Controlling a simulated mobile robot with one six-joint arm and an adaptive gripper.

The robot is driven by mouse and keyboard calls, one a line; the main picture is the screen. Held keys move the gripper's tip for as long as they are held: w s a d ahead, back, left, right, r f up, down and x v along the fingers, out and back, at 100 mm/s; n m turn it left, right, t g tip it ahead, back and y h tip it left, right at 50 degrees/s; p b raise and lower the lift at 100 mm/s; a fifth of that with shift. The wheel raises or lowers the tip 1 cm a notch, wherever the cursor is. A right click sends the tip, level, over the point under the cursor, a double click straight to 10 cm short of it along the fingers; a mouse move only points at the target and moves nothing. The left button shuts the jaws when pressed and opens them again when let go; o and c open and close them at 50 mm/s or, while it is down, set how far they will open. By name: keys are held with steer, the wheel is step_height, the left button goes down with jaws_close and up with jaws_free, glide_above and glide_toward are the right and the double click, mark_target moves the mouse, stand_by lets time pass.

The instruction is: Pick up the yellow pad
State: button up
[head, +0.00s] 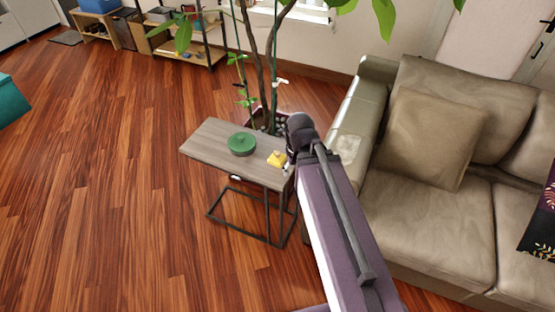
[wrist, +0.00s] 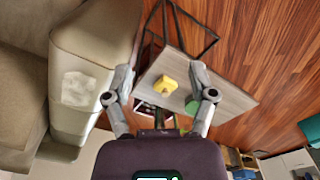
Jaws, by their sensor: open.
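The yellow pad (head: 277,159) lies on a small grey wood-topped side table (head: 215,138), near its right end. The pad also shows in the wrist view (wrist: 165,84), between my two fingers and beyond their tips. My gripper (wrist: 160,77) is open and empty, above the table. In the head view my arm reaches to the table's right side, and the fingers are mostly hidden behind it. A round green lidded dish (head: 241,144) sits on the table left of the pad; in the wrist view it is partly hidden by the right finger.
A beige sofa (head: 390,215) with a cushion (head: 430,138) stands close to the table's right. A potted plant (head: 268,118) rises behind the table, its stems near my arm. Open wooden floor (head: 110,190) lies to the left.

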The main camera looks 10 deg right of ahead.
steer(key=n+t+b, duration=0.1)
steer(key=t+b, duration=0.1)
steer(key=b, duration=0.7)
glide_above(277, 153)
steer(key=s, duration=0.2)
step_height(277, 153, down, 9)
steer(key=shift+d, duration=0.1)
steer(key=shift+f, duration=0.25)
steer(key=f+b, duration=0.2)
steer(key=b, duration=0.1)
steer(key=w+f+b, duration=0.1)
steer(key=f+b, duration=0.1)
steer(key=f, duration=0.1)
steer(key=f+b, duration=0.3)
steer(key=shift+w+f+b, duration=0.1)
steer(key=shift+w+b, duration=0.1)
steer(key=shift+b, duration=0.15)
steer(key=shift+f, duration=0.1)
steer(key=shift+w+f+b, duration=0.25)
steer(key=shift+f+b, duration=1)
steer(key=shift+w+f+b, duration=0.2)
steer(key=shift+f+b, duration=1)
steer(key=shift+b, duration=0.05)
jaws_close()
